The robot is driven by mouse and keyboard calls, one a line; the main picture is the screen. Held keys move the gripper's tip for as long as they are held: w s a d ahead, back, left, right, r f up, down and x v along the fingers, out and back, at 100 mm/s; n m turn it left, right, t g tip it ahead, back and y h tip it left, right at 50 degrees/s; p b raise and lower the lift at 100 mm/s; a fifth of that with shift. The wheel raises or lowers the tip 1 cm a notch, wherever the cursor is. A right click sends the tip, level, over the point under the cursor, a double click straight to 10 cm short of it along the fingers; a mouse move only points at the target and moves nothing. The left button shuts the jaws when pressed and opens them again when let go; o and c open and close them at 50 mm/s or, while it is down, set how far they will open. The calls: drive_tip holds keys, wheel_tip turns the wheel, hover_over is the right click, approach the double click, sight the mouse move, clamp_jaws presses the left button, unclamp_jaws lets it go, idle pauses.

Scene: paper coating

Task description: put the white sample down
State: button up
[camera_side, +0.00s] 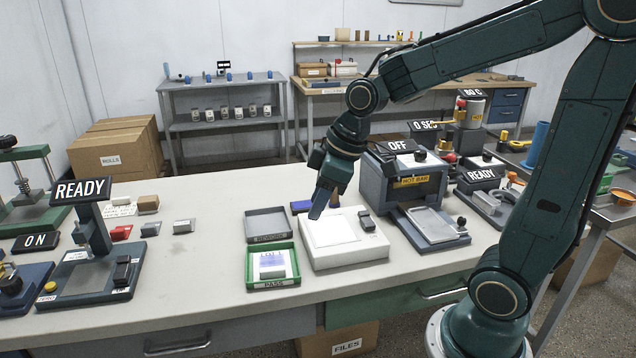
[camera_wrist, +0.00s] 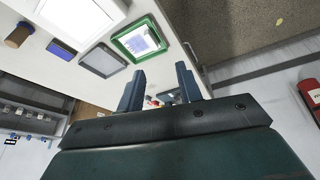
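The only sheet-like sample I can make out is a pale white and blue piece (camera_side: 272,263), lying in the green tray marked PASS (camera_side: 274,283). It also shows in the wrist view (camera_wrist: 140,40), inside the green rim. My gripper (camera_side: 317,213) is above the left part of the white light box (camera_side: 350,255), right of and higher than the green tray. In the wrist view my gripper's two fingers (camera_wrist: 160,78) are spread apart with nothing held between them. The light box's bright panel (camera_side: 330,230) looks bare. I cannot tell whether the piece in the tray is the white sample.
An empty grey tray (camera_side: 266,224) sits behind the green tray. A blue block (camera_side: 300,206) is behind the light box. The hot bar machine (camera_side: 410,185) stands to the right. A READY stand (camera_side: 90,270) is at the left. The bench between stand and trays is clear.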

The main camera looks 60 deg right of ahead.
drive_tip(key=s+r+m, duration=0.2)
drive_tip(key=s, duration=0.5)
drive_tip(key=s+a+r+m+t+h, duration=0.1)
drive_tip(key=s+r+m, duration=0.1)
drive_tip(key=s, duration=0.5)
drive_tip(key=shift+a+r+m+t, duration=0.15)
drive_tip(key=shift+r+m+t, duration=0.2)
drive_tip(key=shift+m, duration=0.25)
